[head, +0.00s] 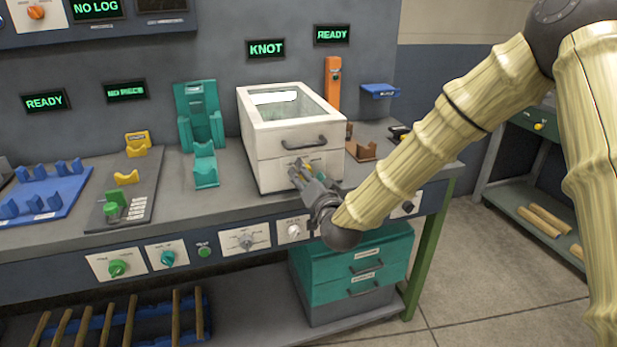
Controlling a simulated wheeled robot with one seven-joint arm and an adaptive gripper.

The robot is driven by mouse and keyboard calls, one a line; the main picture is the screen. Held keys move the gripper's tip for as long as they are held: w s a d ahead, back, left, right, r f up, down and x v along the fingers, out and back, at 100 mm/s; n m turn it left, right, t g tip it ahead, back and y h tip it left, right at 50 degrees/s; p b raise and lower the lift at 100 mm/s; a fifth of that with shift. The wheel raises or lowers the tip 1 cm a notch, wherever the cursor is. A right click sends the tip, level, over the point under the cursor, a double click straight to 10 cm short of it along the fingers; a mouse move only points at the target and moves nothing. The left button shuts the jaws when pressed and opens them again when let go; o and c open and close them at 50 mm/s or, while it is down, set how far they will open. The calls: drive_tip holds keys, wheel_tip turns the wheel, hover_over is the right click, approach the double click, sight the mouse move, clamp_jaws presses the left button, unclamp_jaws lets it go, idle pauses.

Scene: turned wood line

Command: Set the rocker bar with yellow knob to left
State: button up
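My gripper (304,172) is at the lower front of the white box (262,174), above the bench's front edge. Its dark fingers cover part of the box's front panel. A small yellow spot, perhaps the yellow knob (309,167), shows among the fingers. The bar itself is mostly hidden behind the gripper, so its tilt cannot be told. Whether the fingers touch or grip the knob cannot be told. My arm comes in from the right.
The white box has a glass lid and a dark handle (305,143). A teal stand (198,118) is to its left, an orange post (333,85) behind it. A brown holder (362,152) is close to its right. A knob panel (245,239) runs along the bench front above teal drawers (335,257).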

drive_tip(key=shift+s, duration=0.1)
drive_tip(key=v, duration=1.1)
drive_tip(key=shift+s+d, duration=0.2)
drive_tip(key=shift+s, duration=0.15)
drive_tip(key=s+d+f+n+g+h+p, duration=0.1)
drive_tip(key=s+d+f+g+p, duration=0.15)
drive_tip(key=s+f, duration=0.45)
drive_tip(key=s+d+f+g+h+p, duration=0.1)
drive_tip(key=s+d+f+g, duration=0.15)
drive_tip(key=f, duration=0.75)
drive_tip(key=s+d+f+n+g+p, duration=0.15)
drive_tip(key=s+f+g, duration=0.25)
drive_tip(key=f, duration=0.5)
drive_tip(key=s+d+f+g+h+p, duration=0.1)
drive_tip(key=s+d+f, duration=0.3)
drive_tip(key=s, duration=0.5)
drive_tip(key=s+d+f+n+g+h+p, duration=0.1)
drive_tip(key=s+d+f+g, duration=0.3)
drive_tip(key=s, duration=0.4)
drive_tip(key=s+d+f+g+h+p, duration=0.1)
drive_tip(key=s+d+f+g, duration=0.2)
drive_tip(key=s, duration=0.6)
drive_tip(key=shift+s+d+f+h+p, duration=0.35)
drive_tip(key=shift+d+f, duration=0.1)
drive_tip(key=shift+d, duration=0.25)
drive_tip(key=shift+w+n, duration=0.1)
drive_tip(key=shift+n, duration=0.15)
